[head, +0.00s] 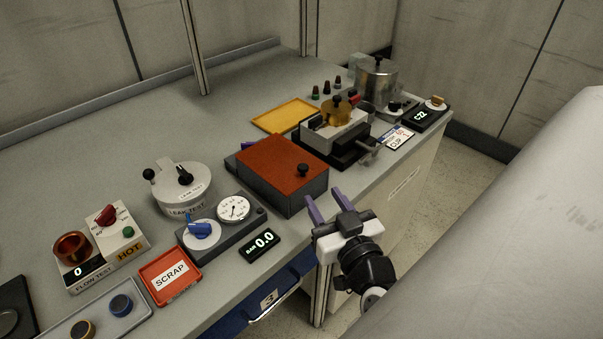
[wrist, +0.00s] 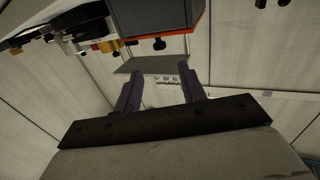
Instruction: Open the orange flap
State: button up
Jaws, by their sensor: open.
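The orange flap (head: 283,162) lies flat as the lid of a dark grey box on the bench. It looks shut, and a black knob (head: 303,170) stands up near its right front corner. My gripper (head: 325,196) is open and empty, with its two purple fingers apart. It is just in front of and to the right of the box, near the bench's front edge, and apart from the knob. In the wrist view my gripper (wrist: 157,70) also shows nothing between its fingers. The box (wrist: 160,18), with an orange-red edge, shows at the top there.
A fixture with a brass-coloured part (head: 340,107) stands right behind the box. The leak test pot (head: 180,188) and gauge unit (head: 233,207) are to its left. A red scrap tray (head: 170,274) and a pressure display (head: 260,245) lie near the front edge. A yellow tray (head: 284,115) lies behind.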

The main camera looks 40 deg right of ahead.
aim_at(305, 169)
jog(key=p+x, duration=0.2)
jog(key=x, duration=0.8)
jog(key=shift+r+p, duration=0.1)
jog(key=shift+p, duration=0.3)
jog(key=shift+w+d, duration=0.15)
jog(key=shift+w, duration=0.45)
grip_shut()
